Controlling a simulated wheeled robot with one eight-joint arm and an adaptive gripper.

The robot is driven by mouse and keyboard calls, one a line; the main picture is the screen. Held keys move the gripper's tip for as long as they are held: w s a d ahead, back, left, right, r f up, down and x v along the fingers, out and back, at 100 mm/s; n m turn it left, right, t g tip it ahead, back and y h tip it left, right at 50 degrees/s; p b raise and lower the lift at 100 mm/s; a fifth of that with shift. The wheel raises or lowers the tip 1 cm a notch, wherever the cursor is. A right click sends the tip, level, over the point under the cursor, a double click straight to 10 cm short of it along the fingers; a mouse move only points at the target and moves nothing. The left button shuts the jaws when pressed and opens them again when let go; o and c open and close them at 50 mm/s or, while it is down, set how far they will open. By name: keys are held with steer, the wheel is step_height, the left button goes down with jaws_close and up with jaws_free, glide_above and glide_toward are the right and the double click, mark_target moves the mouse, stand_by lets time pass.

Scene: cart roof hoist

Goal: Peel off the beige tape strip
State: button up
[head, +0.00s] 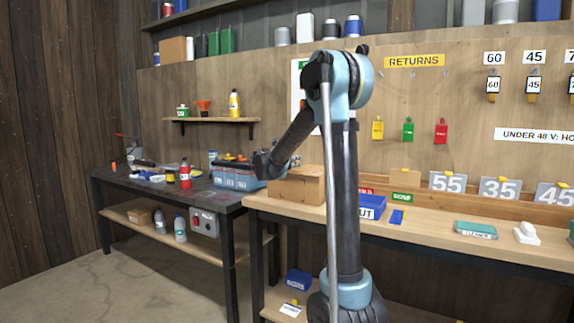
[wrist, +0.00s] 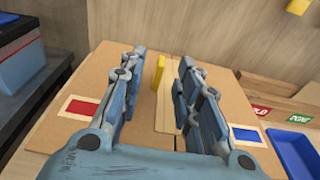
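The beige tape strip (wrist: 168,112) runs along the middle of the top of a cardboard box (wrist: 105,75). A yellow tab (wrist: 160,73) stands up near the strip's far end. My gripper (wrist: 162,62) is open above the box, its fingers apart on either side of the tab and strip. No contact with the tab shows. In the head view, my gripper (head: 268,163) is at the left end of the box (head: 297,187), which stands on the wooden bench. The tape is too small to make out in that view.
The box top bears a red label (wrist: 82,107) and a blue label (wrist: 246,135). A blue bin (wrist: 292,150) stands close to its right, by green and red signs. A blue-grey case (head: 233,177) stands to its left on the dark bench. The wooden wall rises behind.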

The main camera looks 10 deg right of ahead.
steer(key=shift+x, duration=2.45)
jaws_close()
